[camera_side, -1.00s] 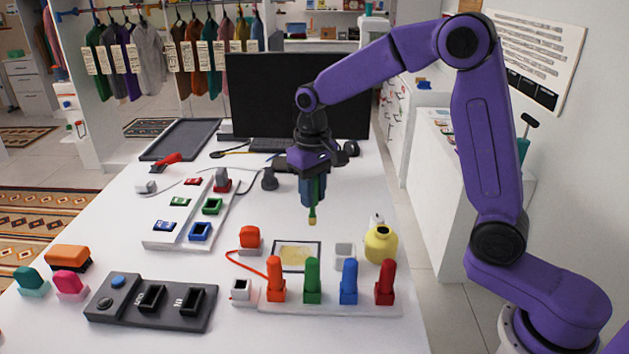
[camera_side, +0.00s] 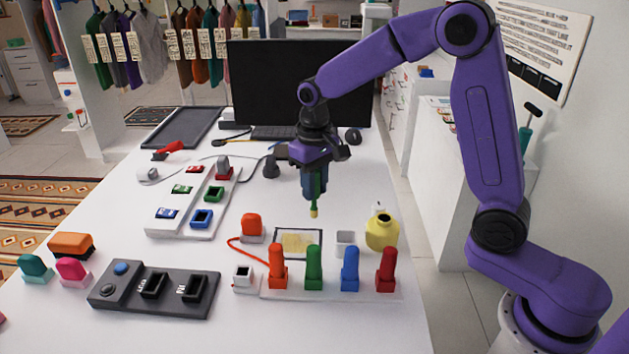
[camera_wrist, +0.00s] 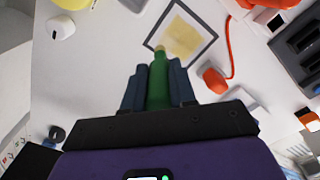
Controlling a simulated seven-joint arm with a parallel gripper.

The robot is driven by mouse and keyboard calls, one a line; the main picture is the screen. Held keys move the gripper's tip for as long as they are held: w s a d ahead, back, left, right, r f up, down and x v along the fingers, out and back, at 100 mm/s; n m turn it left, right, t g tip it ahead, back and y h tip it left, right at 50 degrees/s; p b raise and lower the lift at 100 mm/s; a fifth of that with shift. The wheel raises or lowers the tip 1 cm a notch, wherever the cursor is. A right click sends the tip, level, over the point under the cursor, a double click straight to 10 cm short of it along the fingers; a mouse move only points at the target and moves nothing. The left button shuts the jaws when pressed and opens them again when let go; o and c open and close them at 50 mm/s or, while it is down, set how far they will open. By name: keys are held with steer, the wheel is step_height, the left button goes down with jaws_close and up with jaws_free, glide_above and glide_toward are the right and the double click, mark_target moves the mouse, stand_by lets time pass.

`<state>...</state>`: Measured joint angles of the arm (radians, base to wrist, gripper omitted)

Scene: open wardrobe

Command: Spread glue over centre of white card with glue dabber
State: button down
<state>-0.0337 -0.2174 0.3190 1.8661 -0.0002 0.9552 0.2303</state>
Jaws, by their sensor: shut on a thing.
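My gripper (camera_side: 314,185) is shut on the glue dabber, a green stick with a yellowish tip (camera_side: 314,211). It holds the dabber upright with the tip down, above the table and apart from the card. In the wrist view the green dabber (camera_wrist: 158,85) sits between the two fingers (camera_wrist: 158,88). The white card (camera_side: 283,250) lies on the table in a dark frame, below and in front of the dabber in the side view. A pale yellow patch (camera_wrist: 182,38) covers much of its middle. The yellow glue pot (camera_side: 381,234) with a dark opening stands to the right.
A rack with orange, green, blue and red upright pieces (camera_side: 313,267) stands in front of the card. A white open box (camera_side: 345,243) is right of it, an orange piece (camera_side: 252,225) left. A dark panel (camera_side: 155,290) lies front left. A monitor (camera_side: 300,85) stands behind.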

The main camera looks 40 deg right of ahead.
mark_target(315, 216)
step_height(315, 216, down, 6)
steer(key=shift+f, duration=0.25)
steer(key=shift+w+a+f, duration=0.25)
steer(key=shift+w+a, duration=0.45)
steer(key=shift+a, duration=0.05)
steer(key=shift+w+a, duration=0.6)
steer(key=shift+w, duration=0.05)
steer(key=shift+s+d, duration=1.4)
step_height(315, 216, up, 8)
steer(key=shift+f, duration=0.25)
steer(key=shift+r, duration=0.35)
